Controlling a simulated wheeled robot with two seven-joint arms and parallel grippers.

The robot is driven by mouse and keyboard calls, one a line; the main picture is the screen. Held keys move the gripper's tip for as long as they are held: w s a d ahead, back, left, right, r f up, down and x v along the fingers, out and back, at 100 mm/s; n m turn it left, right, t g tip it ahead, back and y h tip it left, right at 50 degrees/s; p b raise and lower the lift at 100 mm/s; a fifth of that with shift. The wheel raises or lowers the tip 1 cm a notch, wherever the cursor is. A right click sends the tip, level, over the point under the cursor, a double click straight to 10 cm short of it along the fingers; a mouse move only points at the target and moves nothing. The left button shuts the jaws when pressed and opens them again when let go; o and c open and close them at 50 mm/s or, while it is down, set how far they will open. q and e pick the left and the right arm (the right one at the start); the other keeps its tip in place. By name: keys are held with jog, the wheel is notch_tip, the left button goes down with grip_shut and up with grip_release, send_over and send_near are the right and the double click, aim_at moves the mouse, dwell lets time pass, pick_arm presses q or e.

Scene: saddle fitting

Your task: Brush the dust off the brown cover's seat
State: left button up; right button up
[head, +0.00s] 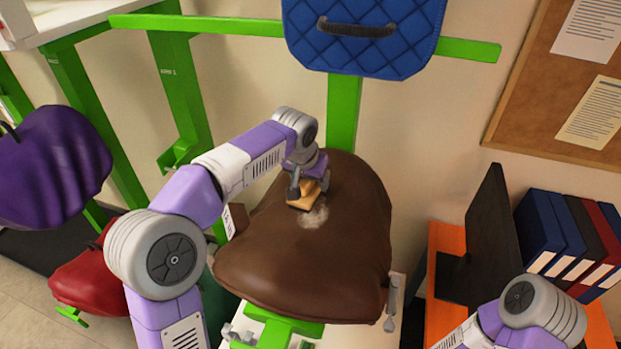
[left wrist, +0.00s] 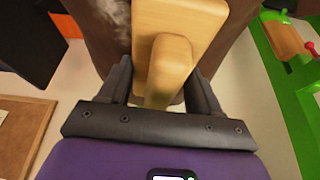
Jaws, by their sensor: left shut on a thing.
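The brown cover (head: 310,255) sits on a green stand, its seat facing up. A pale dust patch (head: 313,214) lies near the middle of the seat; a pale smear (left wrist: 116,14) also shows at the top of the left wrist view. My left gripper (head: 311,190) is shut on a wooden brush (head: 304,202), just behind the dust patch. In the left wrist view the brush (left wrist: 168,60) sits between the two dark fingers. The brush's underside is hidden, so I cannot tell whether it touches the seat. My right gripper is out of view; only part of that arm shows.
A blue quilted pad (head: 365,45) hangs on the green frame (head: 215,25) behind the seat. A purple cover (head: 50,165) and a red cover (head: 88,282) are at the left. A black monitor (head: 487,240) and several binders (head: 570,240) stand on an orange surface (head: 440,240) at the right.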

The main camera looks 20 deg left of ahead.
aim_at(303, 199)
pick_arm(q)
jog(key=shift+f, duration=0.4)
jog(key=shift+b, duration=0.35)
jog(key=shift+s+b, duration=0.5)
jog(key=shift+s, duration=0.15)
jog(key=shift+s+r+b, duration=0.1)
jog(key=shift+s+b, duration=0.55)
jog(key=shift+s, duration=0.65)
jog(key=shift+s+a+b, duration=0.1)
jog(key=shift+s+b, duration=0.6)
jog(key=shift+s, duration=0.25)
jog(key=shift+s+f+b, duration=0.15)
jog(key=shift+s+b, duration=0.2)
jog(key=shift+s, duration=0.35)
jog(key=shift+s+f+b, duration=0.1)
jog(key=shift+s+b, duration=0.25)
jog(key=shift+s, duration=0.3)
jog(key=shift+s+a+r+b, duration=0.15)
jog(key=shift+s+b, duration=0.4)
jog(key=shift+s, duration=0.95)
